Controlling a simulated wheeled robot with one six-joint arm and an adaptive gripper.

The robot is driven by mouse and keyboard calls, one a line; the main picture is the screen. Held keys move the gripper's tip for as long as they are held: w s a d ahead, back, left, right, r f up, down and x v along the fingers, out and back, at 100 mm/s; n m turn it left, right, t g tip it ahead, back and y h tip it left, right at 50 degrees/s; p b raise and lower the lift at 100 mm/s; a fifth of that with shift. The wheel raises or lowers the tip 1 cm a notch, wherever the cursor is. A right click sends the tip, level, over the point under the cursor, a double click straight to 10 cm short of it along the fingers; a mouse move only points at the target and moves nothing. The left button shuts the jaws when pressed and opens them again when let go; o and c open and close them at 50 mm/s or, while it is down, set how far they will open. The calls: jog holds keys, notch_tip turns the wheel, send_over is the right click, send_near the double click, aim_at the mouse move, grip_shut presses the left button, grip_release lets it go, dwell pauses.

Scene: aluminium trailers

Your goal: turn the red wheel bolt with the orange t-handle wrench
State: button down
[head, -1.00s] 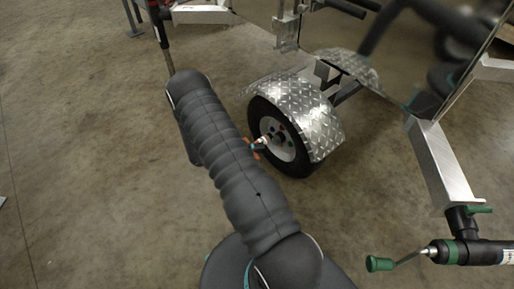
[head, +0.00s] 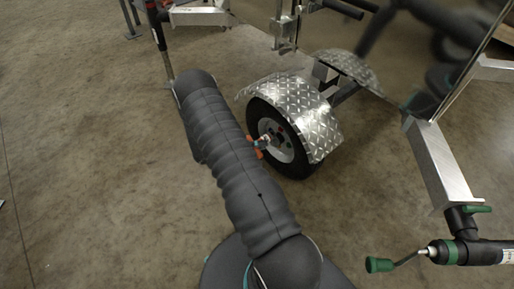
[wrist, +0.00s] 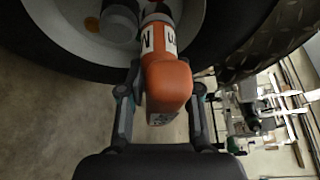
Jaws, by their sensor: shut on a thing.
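The orange t-handle wrench (head: 258,153) stands at the trailer wheel (head: 281,150) in the head view, its shaft pointing at the hub. In the wrist view, the wrench's orange handle (wrist: 168,82) is between the two fingers of my gripper (wrist: 162,103), which is shut on it. A white-and-orange section with dark lettering runs from the handle toward the pale rim (wrist: 70,30). The far end of the wrench is out of the wrist view, and I cannot make out the red wheel bolt under it. My arm hides most of the gripper in the head view.
A diamond-plate fender (head: 300,98) covers the top of the wheel closely. The trailer frame (head: 440,165) stands to the right, with a black and green tool (head: 465,250) below it. The concrete floor (head: 90,190) at left is clear.

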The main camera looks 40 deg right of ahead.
jog(key=shift+w+d+b, duration=0.15)
jog(key=shift+d+b, duration=0.15)
jog(key=shift+d, duration=1.7)
jog(key=m+t+y, duration=0.1)
jog(key=m, duration=0.2)
jog(key=shift+w+f+t+b, duration=0.1)
jog(key=shift+t+b, duration=0.2)
jog(key=shift+t, duration=0.1)
jog(key=shift+f+m+t+y+b, duration=0.2)
jog(key=shift+m+t+y+b, duration=0.2)
jog(key=shift+m+t+b, duration=0.5)
jog(key=shift+w+f+m+t+b, duration=0.1)
jog(key=shift+f+m+t+b, duration=0.1)
jog(key=shift+m+b, duration=0.4)
jog(key=shift+f+m+t+b, duration=0.1)
jog(key=shift+m+t+b, duration=0.1)
jog(key=shift+m+b, duration=0.35)
jog(key=m+t+b, duration=0.1)
jog(key=b, duration=0.1)
jog(key=shift+w+y+b, duration=0.15)
jog(key=shift+y+b, duration=0.15)
jog(key=shift+r+m+t, duration=0.35)
jog(key=shift+m+t, duration=0.25)
jog(key=shift+m, duration=0.05)
jog(key=shift+w+m+t, duration=0.1)
jog(key=shift+m+t, duration=0.6)
jog(key=shift+m, duration=0.2)
jog(key=shift+a, duration=0.65)
jog(key=shift+s+a, duration=0.2)
jog(key=shift+a, duration=2.55)
